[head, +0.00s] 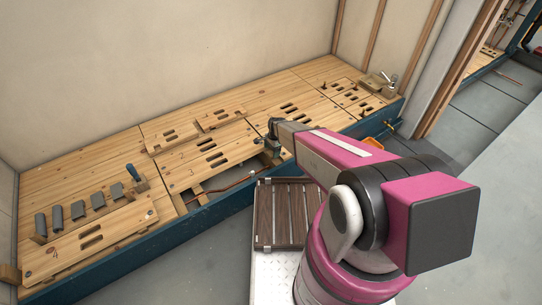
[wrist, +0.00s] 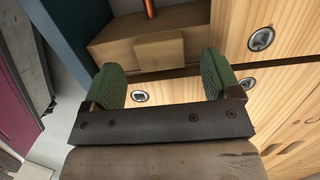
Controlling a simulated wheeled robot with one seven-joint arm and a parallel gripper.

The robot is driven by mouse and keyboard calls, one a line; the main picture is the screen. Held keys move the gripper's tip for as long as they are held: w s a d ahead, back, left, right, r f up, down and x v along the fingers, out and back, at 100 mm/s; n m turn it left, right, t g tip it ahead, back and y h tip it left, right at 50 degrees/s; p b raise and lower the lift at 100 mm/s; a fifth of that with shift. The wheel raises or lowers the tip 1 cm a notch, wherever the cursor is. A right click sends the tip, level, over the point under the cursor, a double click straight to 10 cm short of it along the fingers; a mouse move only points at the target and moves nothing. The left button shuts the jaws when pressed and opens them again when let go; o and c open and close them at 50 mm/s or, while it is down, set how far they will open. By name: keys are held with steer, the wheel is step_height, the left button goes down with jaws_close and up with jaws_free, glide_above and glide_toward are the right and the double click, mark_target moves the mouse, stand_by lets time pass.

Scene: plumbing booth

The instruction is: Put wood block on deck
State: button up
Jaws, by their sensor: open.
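The small pale wood block (wrist: 160,50) shows in the wrist view against a wooden beam, between my fingertips in the picture. I cannot tell how deep the fingers reach or whether they touch it. My gripper (wrist: 160,65) is open, with a green pad on each side and nothing clamped. In the head view my gripper (head: 272,140) is over the front part of the deck (head: 100,160), and the block there is hidden or too small to make out. The deck is pine panels with slots; its screwed boards (wrist: 275,85) fill the right of the wrist view.
A copper pipe (head: 228,187) runs through an opening in the deck's front; it also shows in the wrist view (wrist: 149,8). A dark slatted crate (head: 285,210) stands in front. A blue beam (head: 130,260) edges the deck.

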steer(key=f, duration=0.2)
steer(key=shift+a+f, duration=0.2)
steer(key=shift+f, duration=0.1)
steer(key=shift+s, duration=0.1)
steer(key=shift+c, duration=0.3)
steer(key=c, duration=1)
steer(key=shift+r, duration=0.1)
steer(key=shift+r, duration=0.55)
step_height(320, 180, up, 3)
steer(key=shift+f, duration=0.1)
steer(key=s+a+r, duration=0.1)
steer(key=s+r, duration=0.1)
steer(key=s, duration=0.1)
steer(key=s+a+r, duration=0.2)
steer(key=s+r, duration=0.1)
steer(key=s+a+r, duration=0.2)
steer(key=s, duration=0.2)
steer(key=shift+s+a+r, duration=0.1)
steer(key=shift+a+r, duration=0.05)
steer(key=shift+a, duration=0.05)
